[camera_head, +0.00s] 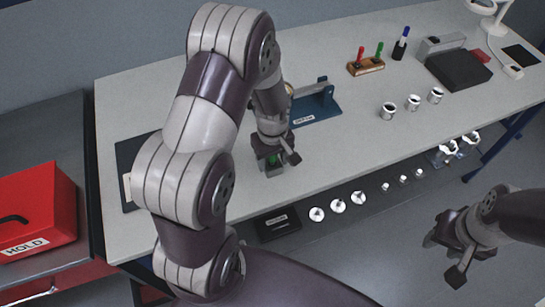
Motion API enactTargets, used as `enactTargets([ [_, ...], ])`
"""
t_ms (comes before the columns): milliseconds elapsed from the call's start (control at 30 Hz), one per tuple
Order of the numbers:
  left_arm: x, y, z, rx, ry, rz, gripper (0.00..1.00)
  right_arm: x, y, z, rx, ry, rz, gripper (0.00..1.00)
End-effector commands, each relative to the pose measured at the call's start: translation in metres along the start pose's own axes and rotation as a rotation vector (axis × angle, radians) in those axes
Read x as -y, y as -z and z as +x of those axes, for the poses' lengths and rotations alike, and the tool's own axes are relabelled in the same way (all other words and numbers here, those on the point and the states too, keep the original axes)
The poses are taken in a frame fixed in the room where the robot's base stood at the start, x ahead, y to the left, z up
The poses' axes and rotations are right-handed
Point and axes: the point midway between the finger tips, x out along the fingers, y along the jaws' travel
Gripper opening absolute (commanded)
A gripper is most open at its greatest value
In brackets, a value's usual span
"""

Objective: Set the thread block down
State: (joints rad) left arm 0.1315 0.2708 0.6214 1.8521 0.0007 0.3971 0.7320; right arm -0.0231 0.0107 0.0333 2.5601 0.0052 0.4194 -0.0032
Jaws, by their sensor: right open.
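My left gripper (275,155) is low over the front middle of the white table, pointing down. A small dark block with a green patch, which I take to be the thread block (272,161), shows between its fingers. The gripper appears shut on it. Most of the block is hidden by the fingers, and I cannot tell whether it touches the table. My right gripper (454,250) is open and empty, off the table's front edge at the lower right.
The white table (350,150) is clear right of my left gripper. A blue fixture (318,103) stands just behind it. A wooden holder (366,68) has red and green handles. Metal cups (413,102) stand farther right. A red box (35,210) is at left. Small parts (338,206) lie along a lower front shelf.

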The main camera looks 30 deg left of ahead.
Motion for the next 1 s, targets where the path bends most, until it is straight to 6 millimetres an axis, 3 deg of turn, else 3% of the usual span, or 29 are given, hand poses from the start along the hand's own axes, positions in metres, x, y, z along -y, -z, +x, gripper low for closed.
enactTargets([
  [400,-0.001,0.001,-0.009,-0.003,-0.003,0.000,0.74,0.000,0.000,-0.002,0.000,0.000,0.000,0.43],
  [800,-0.001,0.001,-0.105,-0.003,-0.003,0.000,0.74,0.000,0.000,0.001,0.000,0.000,0.000,0.43],
  [933,0.000,-0.002,-0.120,-0.003,-0.003,0.017,0.74,0.000,0.000,0.001,0.000,0.000,0.000,0.43],
  [1000,0.003,-0.015,-0.123,-0.012,-0.011,0.134,0.74,0.000,0.000,0.001,0.000,0.000,0.000,0.43],
])
